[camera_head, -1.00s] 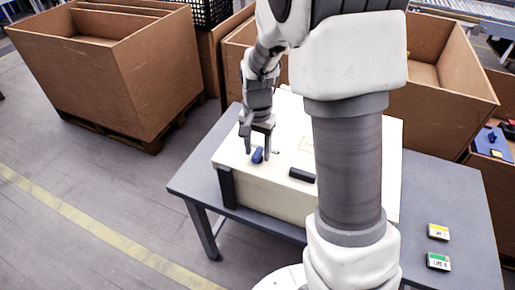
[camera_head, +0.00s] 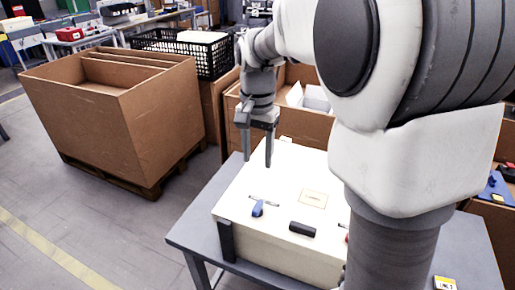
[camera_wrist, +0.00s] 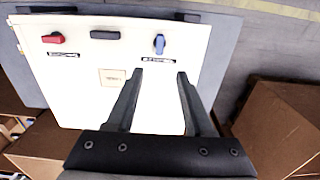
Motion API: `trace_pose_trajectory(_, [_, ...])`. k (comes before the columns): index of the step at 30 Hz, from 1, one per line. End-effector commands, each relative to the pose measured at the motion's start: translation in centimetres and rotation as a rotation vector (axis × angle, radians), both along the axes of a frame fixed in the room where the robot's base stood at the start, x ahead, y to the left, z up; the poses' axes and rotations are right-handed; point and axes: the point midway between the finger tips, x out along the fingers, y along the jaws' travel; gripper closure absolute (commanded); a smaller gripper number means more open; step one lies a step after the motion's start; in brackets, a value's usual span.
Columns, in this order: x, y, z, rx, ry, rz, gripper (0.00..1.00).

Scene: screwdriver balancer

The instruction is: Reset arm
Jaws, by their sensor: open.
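My gripper (camera_head: 258,148) is open and empty, raised above the back left part of a white box (camera_head: 270,190) on a grey table (camera_head: 195,228). In the wrist view my gripper's two fingers (camera_wrist: 160,75) are spread apart over the white box's top (camera_wrist: 80,85). A blue knob (camera_head: 258,208) sits on the box near its left side, apart from the fingers. A black handle (camera_head: 302,229) is at the middle of the near edge. A red knob (camera_wrist: 54,38) shows clearly in the wrist view; my arm mostly hides it in the head view.
A large cardboard bin (camera_head: 110,115) on a pallet stands at the left, with more bins behind the table. A black crate (camera_head: 185,50) is at the back. A small yellow-labelled block (camera_head: 444,283) lies on the table's right. Floor at the left is clear.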

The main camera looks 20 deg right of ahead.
Motion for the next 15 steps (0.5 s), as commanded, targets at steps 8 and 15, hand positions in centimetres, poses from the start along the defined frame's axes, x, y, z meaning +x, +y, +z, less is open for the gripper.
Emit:
trace_pose_trajectory(8, [-0.04,-0.01,0.93,0.0,0.001,0.0,0.47])
trace_pose_trajectory(15, [-0.24,-0.02,1.08,0.0,-0.004,0.006,0.47])
